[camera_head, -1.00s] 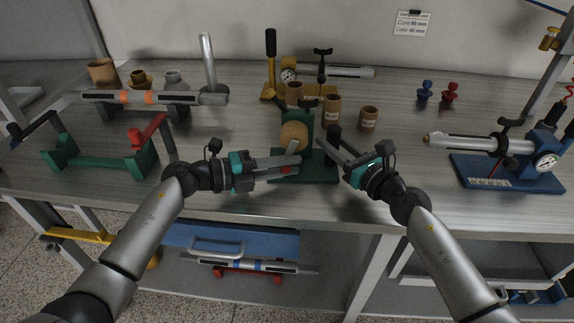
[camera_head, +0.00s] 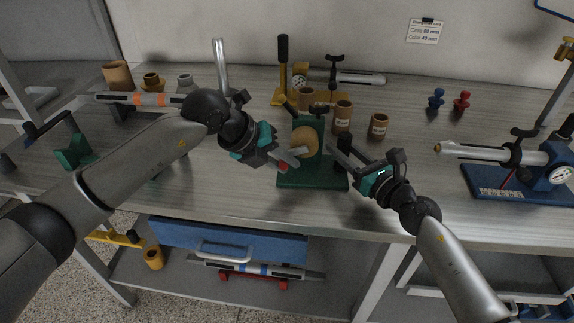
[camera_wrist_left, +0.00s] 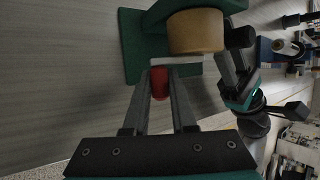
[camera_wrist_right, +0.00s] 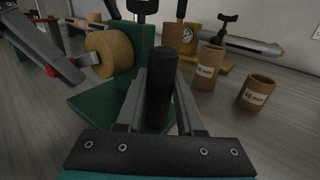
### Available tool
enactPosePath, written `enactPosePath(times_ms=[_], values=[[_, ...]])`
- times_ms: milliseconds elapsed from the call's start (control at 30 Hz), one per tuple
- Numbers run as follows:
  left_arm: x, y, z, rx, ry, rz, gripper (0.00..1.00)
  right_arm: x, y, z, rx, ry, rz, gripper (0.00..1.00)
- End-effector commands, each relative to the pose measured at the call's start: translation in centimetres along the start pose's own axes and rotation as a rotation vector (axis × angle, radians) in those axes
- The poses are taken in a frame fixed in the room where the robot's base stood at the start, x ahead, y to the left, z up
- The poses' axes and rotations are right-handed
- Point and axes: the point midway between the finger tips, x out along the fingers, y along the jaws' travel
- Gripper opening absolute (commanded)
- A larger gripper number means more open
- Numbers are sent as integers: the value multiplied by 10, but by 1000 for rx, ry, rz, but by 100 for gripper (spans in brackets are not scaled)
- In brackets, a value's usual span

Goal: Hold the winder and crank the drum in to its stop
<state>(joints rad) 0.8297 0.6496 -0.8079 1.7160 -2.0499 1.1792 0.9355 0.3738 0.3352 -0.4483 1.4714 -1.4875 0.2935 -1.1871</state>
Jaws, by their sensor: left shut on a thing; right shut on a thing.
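The winder is a green stand (camera_head: 312,176) on the bench with a tan drum (camera_head: 304,141) on its side. My left gripper (camera_head: 290,162) is at the drum's near left side. In the left wrist view it is shut on the red crank grip (camera_wrist_left: 160,83), which joins a pale crank arm (camera_wrist_left: 178,61) beside the drum. My right gripper (camera_head: 338,150) is at the stand's right side. In the right wrist view it is shut on an upright black handle (camera_wrist_right: 161,88). The drum's far side is hidden.
Several tan cores, one here (camera_head: 379,126), stand behind and right of the winder. A yellow-based tool (camera_head: 283,82) stands behind it. A blue-based gauge device (camera_head: 512,182) is at the right. My left arm covers part of another green stand (camera_head: 75,152) at the left.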

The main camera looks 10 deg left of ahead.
Motion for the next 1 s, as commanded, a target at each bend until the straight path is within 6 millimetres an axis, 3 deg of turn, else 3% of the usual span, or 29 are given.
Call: enactPosePath(times_ms=[400,1000], values=[[-9,-4,3,92,2,215,0,0,-2,0,-1,1,-5,0],[-11,-4,4,109,2,262,0,0,-2,0,-1,1,-5,0]])
